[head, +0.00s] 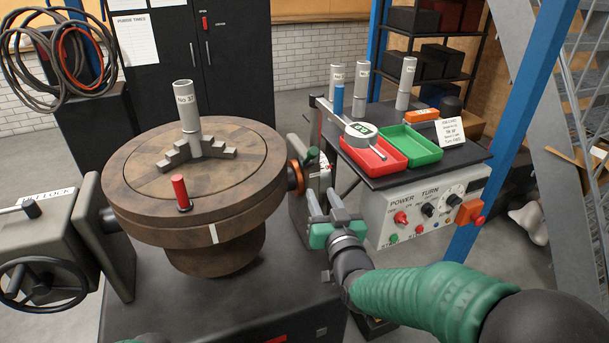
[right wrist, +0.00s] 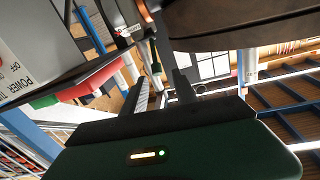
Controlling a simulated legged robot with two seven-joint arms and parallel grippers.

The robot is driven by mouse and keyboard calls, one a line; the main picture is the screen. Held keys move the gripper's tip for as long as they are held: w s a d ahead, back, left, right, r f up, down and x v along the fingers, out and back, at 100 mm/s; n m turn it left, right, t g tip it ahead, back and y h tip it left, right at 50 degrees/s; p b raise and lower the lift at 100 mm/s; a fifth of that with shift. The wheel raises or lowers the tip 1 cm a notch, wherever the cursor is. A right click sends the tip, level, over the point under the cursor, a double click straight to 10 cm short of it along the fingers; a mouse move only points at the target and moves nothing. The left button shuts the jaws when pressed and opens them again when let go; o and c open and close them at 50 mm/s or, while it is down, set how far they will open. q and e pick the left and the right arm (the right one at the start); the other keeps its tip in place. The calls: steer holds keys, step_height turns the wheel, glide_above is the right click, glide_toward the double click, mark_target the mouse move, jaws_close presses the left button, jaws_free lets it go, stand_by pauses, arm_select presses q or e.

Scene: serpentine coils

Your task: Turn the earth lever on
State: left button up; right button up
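The fingers (right wrist: 163,90) also stand apart in the right wrist view. My left gripper is not in view.
The round brown turntable (head: 140,200) fills the left middle. A grey control panel (head: 395,225) with "POWER" and "TURN" knobs is right of my gripper. Above it, a dark table (head: 465,165) bears a red tray (head: 350,155) and a green tray (head: 428,156). A blue post (head: 500,140) stands right.

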glide_toward(308, 159)
steer(key=w, duration=0.4)
steer(key=w+a+b, duration=0.1)
steer(key=w, duration=0.3)
steer(key=shift+a+r, duration=0.2)
steer(key=shift+a, duration=0.05)
steer(key=shift+d, duration=0.35)
steer(key=shift+a, duration=0.2)
jaws_close()
steer(key=shift+d+r, duration=0.1)
steer(key=shift+r, duration=0.15)
